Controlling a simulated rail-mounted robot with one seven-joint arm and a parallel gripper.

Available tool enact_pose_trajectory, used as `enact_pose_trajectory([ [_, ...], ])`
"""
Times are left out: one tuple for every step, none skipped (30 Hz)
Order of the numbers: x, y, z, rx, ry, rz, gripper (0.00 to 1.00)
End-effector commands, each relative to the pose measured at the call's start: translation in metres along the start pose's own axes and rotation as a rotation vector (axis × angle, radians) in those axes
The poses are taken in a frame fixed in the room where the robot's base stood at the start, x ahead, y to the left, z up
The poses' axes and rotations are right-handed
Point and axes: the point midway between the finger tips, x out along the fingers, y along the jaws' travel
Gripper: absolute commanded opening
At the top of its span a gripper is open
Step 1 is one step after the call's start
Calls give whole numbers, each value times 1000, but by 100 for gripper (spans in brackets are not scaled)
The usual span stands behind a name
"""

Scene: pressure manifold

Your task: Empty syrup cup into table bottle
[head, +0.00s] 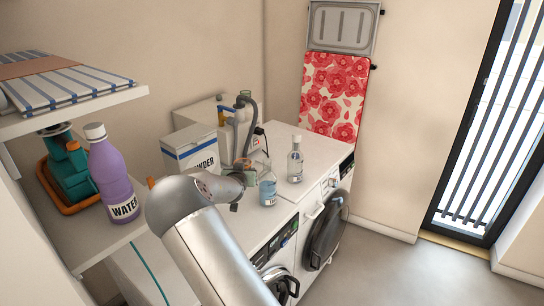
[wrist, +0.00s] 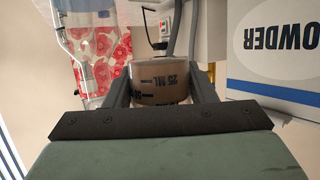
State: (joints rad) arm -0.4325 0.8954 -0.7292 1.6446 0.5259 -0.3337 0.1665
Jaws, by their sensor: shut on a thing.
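My gripper (wrist: 160,88) is shut on a small brownish cup (wrist: 162,80) marked "25 ML", with one dark finger on each side of it. The cup's contents cannot be made out. In the head view my gripper (head: 243,180) is above the white worktop, and my arm partly hides it. A clear bottle with blue liquid (head: 268,190) and a white label stands just right of my gripper. Another clear bottle (head: 295,162) stands upright farther right and back. A clear bottle (wrist: 78,50) also shows left of the cup in the wrist view. Which one is the table bottle cannot be told.
A white powder box (head: 190,150) stands behind my arm, with grey hoses (head: 250,115) beside it. A purple water bottle (head: 112,180) stands on the left shelf. Front-loading machines (head: 328,225) are under the worktop. An ironing board with red flowers (head: 333,95) leans on the wall.

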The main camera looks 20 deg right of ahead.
Motion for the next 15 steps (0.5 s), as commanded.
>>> enact_pose_trajectory([
  [0, -9, -9, -5, 3, -4, 26],
  [1, -14, -11, -5, 1, -5, 26],
  [2, -18, -15, -4, 2, -6, 26],
  [2, -20, -16, -4, 1, -6, 26],
  [2, -22, -18, -5, 0, -7, 26],
  [2, -25, -19, -5, 0, -8, 26],
  [3, -26, -20, -5, 0, -9, 26],
  [3, -26, -20, -4, 0, -9, 26],
  [3, -27, -20, -4, 0, -8, 26],
  [3, -27, -20, -4, -1, -8, 26],
  [3, -27, -20, -3, -1, -8, 26],
  [3, -27, -20, -3, -1, -8, 26],
  [3, -27, -20, -3, -1, -8, 26],
  [3, -27, -20, -3, -1, -8, 26],
  [3, -27, -20, -3, -1, -8, 26],
])
